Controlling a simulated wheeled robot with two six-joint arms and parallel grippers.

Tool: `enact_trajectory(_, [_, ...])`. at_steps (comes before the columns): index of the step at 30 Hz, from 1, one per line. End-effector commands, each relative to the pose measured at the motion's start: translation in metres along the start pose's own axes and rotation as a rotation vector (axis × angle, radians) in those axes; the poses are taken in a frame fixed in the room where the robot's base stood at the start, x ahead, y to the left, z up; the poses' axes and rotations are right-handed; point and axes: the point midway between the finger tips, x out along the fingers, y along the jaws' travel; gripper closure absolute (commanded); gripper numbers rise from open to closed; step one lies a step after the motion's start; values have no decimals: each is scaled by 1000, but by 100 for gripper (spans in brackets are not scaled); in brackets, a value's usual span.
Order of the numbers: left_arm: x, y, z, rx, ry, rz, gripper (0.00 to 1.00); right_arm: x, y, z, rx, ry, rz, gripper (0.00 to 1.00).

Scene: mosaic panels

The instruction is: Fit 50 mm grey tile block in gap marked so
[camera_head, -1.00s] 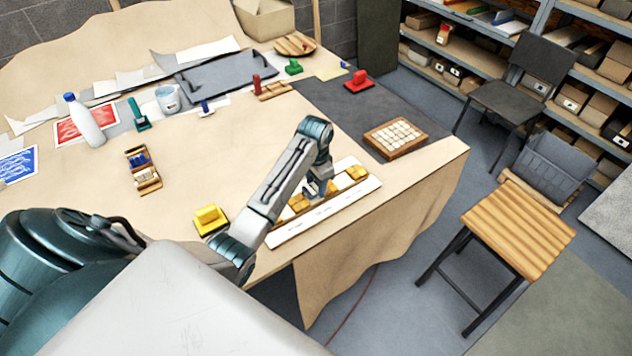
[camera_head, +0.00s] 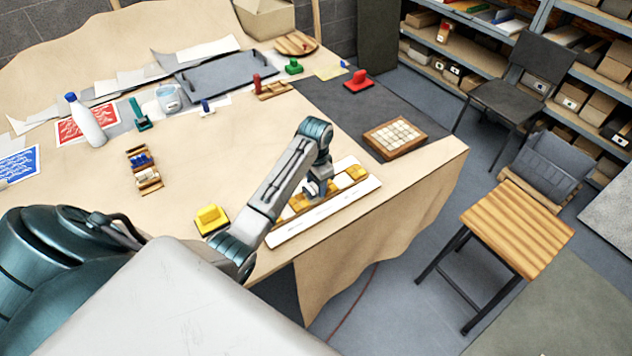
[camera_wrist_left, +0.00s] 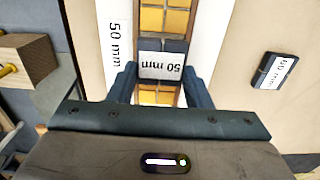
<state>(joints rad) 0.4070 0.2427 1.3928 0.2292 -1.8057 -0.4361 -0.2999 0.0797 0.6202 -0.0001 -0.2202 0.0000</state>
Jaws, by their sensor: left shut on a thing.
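My left gripper (camera_head: 318,194) is over the long white panel (camera_head: 290,231) near the table's front edge. In the left wrist view the gripper (camera_wrist_left: 163,88) is shut on the grey block (camera_wrist_left: 162,61), whose white label reads 50 mm. The block is in line with the row of yellow tiles (camera_wrist_left: 165,18), with tiles showing above and below it. The white border (camera_wrist_left: 117,60) beside it is also marked 50 mm. I cannot tell whether the block is fully seated. My right gripper is not in view.
A dark block labelled 60 mm (camera_wrist_left: 274,71) lies on the table right of the panel in the wrist view. A yellow-handled tool (camera_head: 210,218) stands left of the panel. A wooden tray of pale tiles (camera_head: 396,138) is behind it, to the right.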

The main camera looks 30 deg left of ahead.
Motion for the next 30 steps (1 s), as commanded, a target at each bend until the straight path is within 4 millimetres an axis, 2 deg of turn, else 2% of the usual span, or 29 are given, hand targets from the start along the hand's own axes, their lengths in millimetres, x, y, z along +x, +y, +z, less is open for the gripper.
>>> enact_trajectory(20, [0,0,0,0,0,0,79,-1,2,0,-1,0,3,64])
enact_trajectory(30, [7,0,0,0,0,0,79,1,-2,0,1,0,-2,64])
